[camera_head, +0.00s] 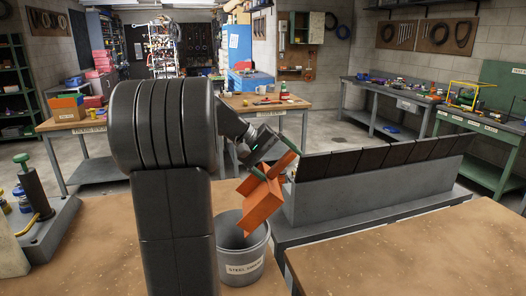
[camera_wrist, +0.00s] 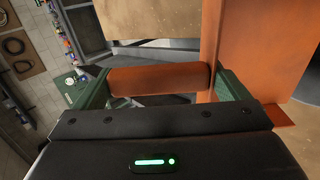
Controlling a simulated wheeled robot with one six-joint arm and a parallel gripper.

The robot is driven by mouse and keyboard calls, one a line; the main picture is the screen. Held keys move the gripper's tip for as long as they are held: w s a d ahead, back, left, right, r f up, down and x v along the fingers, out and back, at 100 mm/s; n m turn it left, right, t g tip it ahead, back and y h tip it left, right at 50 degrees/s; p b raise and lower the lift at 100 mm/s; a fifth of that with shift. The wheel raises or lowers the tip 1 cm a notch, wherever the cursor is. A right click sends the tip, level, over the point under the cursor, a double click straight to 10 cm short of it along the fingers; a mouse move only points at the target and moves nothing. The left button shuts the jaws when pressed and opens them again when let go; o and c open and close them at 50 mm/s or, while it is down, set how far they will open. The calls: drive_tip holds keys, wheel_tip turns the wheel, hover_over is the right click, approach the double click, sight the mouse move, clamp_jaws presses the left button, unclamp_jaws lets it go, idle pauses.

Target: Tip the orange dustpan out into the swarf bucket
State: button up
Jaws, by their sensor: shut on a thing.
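The orange dustpan (camera_head: 262,205) is held steeply tilted in the air, its lower end over the mouth of a grey bucket. My gripper (camera_head: 273,160) is shut on the dustpan's handle; in the wrist view the orange handle (camera_wrist: 160,79) lies between the green fingers. The dustpan's flat body (camera_wrist: 262,50) fills the right of the wrist view. The grey swarf bucket (camera_head: 243,268) stands upright at the near bench, with a label reading "STEEL" and more I cannot read. My arm hides part of the scene left of it. I cannot see whether anything is in the dustpan.
A brown worktop (camera_head: 420,255) is at the near right. A green-handled device (camera_head: 35,215) stands at the left. The brown top left of my arm looks clear.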

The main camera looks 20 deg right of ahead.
drive_tip(key=d+f+t+y+p, duration=0.1)
drive_tip(key=d+f+y+p, duration=0.1)
drive_tip(key=f+y+p, duration=0.2)
drive_tip(key=s+d+f+t+y+p, duration=0.1)
drive_tip(key=d+f+y+p, duration=0.2)
drive_tip(key=f, duration=0.4)
drive_tip(key=shift+d+f+y+p, duration=0.25)
drive_tip(key=shift+y+p, duration=0.3)
drive_tip(key=shift+y, duration=0.55)
drive_tip(key=shift+s, duration=0.1)
